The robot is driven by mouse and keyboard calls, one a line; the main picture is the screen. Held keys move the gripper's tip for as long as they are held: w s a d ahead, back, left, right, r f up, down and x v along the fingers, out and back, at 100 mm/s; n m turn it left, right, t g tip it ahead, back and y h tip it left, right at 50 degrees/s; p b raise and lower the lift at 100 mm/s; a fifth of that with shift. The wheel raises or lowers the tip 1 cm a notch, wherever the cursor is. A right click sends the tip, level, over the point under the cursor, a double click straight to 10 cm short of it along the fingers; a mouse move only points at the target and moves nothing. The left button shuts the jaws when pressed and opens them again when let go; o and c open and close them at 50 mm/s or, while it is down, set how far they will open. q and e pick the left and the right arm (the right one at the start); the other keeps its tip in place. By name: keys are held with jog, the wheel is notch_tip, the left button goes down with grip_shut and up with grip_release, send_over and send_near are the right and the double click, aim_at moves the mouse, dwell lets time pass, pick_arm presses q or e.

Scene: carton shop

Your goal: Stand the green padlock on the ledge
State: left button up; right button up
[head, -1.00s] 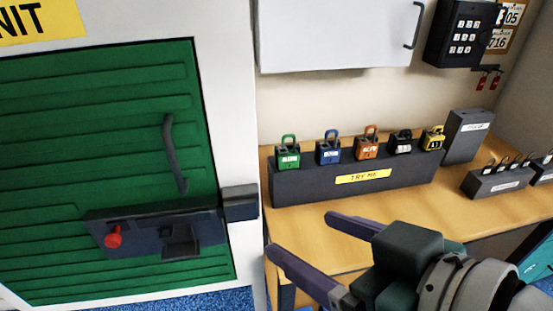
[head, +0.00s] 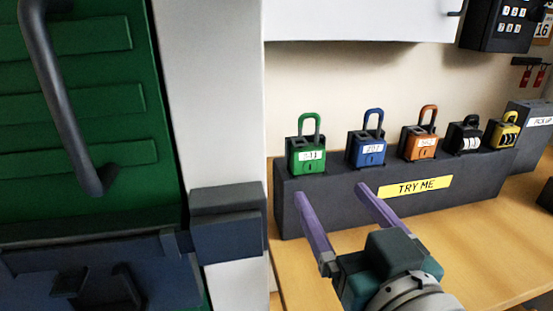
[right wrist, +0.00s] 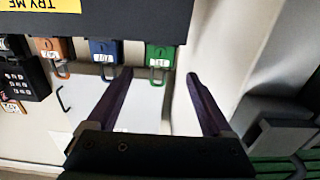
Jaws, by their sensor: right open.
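The green padlock (head: 307,158) stands upright, shackle up, at the left end of a row of padlocks on the dark grey ledge (head: 482,190) with a yellow TRY ME label. My right gripper (head: 329,193) is open and empty, its purple fingers pointing toward the ledge, in front of and below the green padlock. In the right wrist view the scene appears upside down; the green padlock (right wrist: 161,54) lies between and beyond the open fingertips (right wrist: 160,74), apart from them. My left gripper is out of view.
A blue padlock (head: 367,150) stands close to the right of the green one, then orange (head: 420,144), black and yellow ones. A white cabinet (head: 360,18) hangs above. The green door (head: 85,110) and its dark latch box (head: 228,222) are at left.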

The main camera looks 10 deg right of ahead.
aim_at(310, 158)
jog(key=w+b, duration=0.1)
jog(key=w, duration=0.5)
jog(key=shift+w+a, duration=0.1)
jog(key=shift+w, duration=0.15)
jog(key=shift+w+b, duration=0.5)
jog(key=shift+w, duration=0.55)
jog(key=c, duration=1.2)
jog(key=shift+o, duration=0.2)
jog(key=shift+r+p, duration=0.35)
jog(key=shift+p, duration=0.15)
